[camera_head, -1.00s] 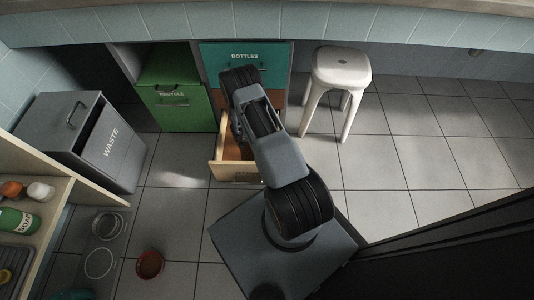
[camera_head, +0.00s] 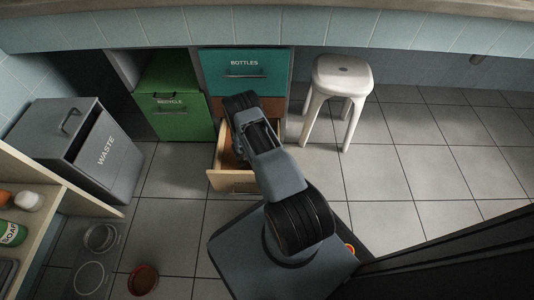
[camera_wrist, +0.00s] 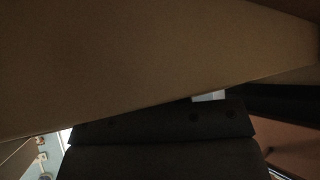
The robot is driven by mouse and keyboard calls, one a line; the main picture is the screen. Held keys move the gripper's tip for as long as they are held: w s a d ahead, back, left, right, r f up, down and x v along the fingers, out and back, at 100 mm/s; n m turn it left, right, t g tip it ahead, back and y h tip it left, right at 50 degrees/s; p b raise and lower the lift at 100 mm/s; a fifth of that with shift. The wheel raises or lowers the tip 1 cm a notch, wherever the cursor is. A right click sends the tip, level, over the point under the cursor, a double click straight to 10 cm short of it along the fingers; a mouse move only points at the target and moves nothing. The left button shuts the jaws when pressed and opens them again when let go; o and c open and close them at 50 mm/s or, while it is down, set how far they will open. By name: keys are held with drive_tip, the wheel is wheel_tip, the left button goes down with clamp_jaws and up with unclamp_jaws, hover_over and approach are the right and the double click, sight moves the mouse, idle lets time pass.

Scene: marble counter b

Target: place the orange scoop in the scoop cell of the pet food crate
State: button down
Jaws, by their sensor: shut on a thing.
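I cannot make out the orange scoop or the pet food crate in either view. A pulled-out wooden drawer (camera_head: 231,180) sits below the teal front, with my arm reaching over it. My gripper's fingertips are hidden behind my arm in the head view. In the wrist view, the dark body of my gripper (camera_wrist: 155,135) shows at the bottom, very close to a broad tan board (camera_wrist: 130,70). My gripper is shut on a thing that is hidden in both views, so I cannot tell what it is.
The teal bottles front (camera_head: 246,64) and green recycle bin (camera_head: 172,115) stand behind. A white stool (camera_head: 342,78) is right of the drawer. A grey waste bin (camera_head: 75,140) and a shelf unit (camera_head: 45,215) are left. A reddish bowl (camera_head: 143,280) lies on the floor.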

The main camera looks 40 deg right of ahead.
drive_tip(key=shift+f, duration=0.15)
drive_tip(key=c, duration=1.6)
unclamp_jaws()
drive_tip(key=o, duration=0.5)
